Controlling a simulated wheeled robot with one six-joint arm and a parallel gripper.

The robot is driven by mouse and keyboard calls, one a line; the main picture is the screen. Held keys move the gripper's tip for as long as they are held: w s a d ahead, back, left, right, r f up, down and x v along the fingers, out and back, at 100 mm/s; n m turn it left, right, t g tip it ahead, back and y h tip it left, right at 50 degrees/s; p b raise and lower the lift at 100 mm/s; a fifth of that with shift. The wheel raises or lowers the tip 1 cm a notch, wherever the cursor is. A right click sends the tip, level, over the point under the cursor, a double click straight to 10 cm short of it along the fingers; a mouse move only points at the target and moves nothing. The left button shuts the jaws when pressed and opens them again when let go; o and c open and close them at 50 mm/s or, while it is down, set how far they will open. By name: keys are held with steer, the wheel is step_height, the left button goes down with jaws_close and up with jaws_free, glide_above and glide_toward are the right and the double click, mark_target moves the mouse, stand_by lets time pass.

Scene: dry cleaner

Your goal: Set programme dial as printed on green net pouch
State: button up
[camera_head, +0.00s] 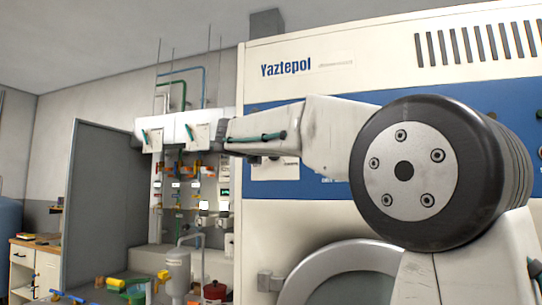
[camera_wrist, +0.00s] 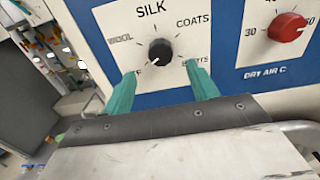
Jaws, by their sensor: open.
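The black programme dial (camera_wrist: 160,52) is on a white plate in the wrist view. Words around it read WOOL, SILK and COATS; a lower right word is partly covered by my right finger and a lower left one is almost hidden by my left finger. The dial's pale mark points to the lower left, towards that hidden word. My gripper (camera_wrist: 161,71) is open, with its teal fingers to either side below the dial and the dial between and beyond the tips. I cannot make out a green net pouch or its print in either view.
A red knob (camera_wrist: 287,26) marked DRY AIR C, with 30 and 60, is right of the dial. The large Yaztepol machine (camera_head: 285,68) with a round door (camera_head: 345,272) fills the right of the head view. Shelves and pipes stand left, with small items below.

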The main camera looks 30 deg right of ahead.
steer(key=x, duration=0.6)
steer(key=shift+d+f, duration=0.1)
steer(key=c, duration=1)
